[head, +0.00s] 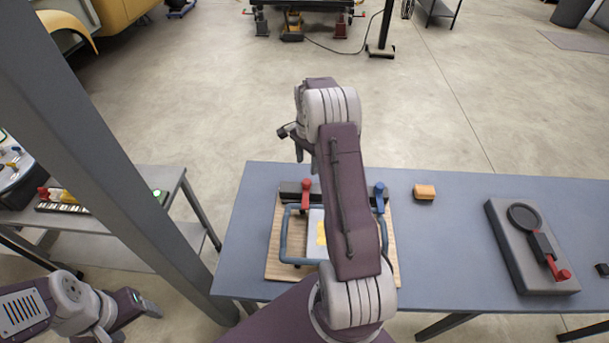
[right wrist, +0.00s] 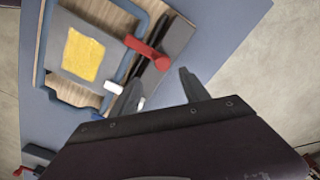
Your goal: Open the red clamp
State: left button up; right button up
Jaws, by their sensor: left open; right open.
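The red clamp (head: 306,194) stands on the dark bar at the back of a wooden board (head: 273,262) on the table. In the right wrist view the red clamp (right wrist: 146,52) shows as a red lever with a rounded end. My right gripper (head: 308,160) is open and empty, above the back edge of the board near the red clamp. In the right wrist view its fingers (right wrist: 162,92) point towards the bar, and the lever lies beyond them, not between them. My left gripper (head: 140,308) is off the table at lower left, with nothing seen in it.
A blue clamp (head: 380,194) stands at the bar's right. A blue frame (head: 283,236) and a plate with a yellow patch (right wrist: 84,56) lie on the board. An orange block (head: 424,192) and a grey base with a red-handled device (head: 505,235) are to the right. A grey post (head: 105,150) stands left.

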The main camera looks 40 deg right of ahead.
aim_at(307, 180)
jog(key=f, duration=0.2)
jog(key=f+p, duration=0.1)
jog(key=f, duration=0.2)
jog(key=f+p, duration=0.1)
jog(key=f, duration=0.2)
jog(key=shift+w+d+f, duration=0.2)
jog(key=shift+w+f, duration=0.05)
jog(key=shift+w, duration=0.1)
jog(key=shift+s+a+f+p, duration=0.1)
jog(key=shift+s+f+p, duration=0.05)
jog(key=shift+f+p, duration=0.2)
jog(key=shift+f, duration=0.15)
jog(key=shift+f, duration=0.1)
jog(key=shift+c, duration=1.2)
grip_shut()
jog(key=shift+w, duration=0.25)
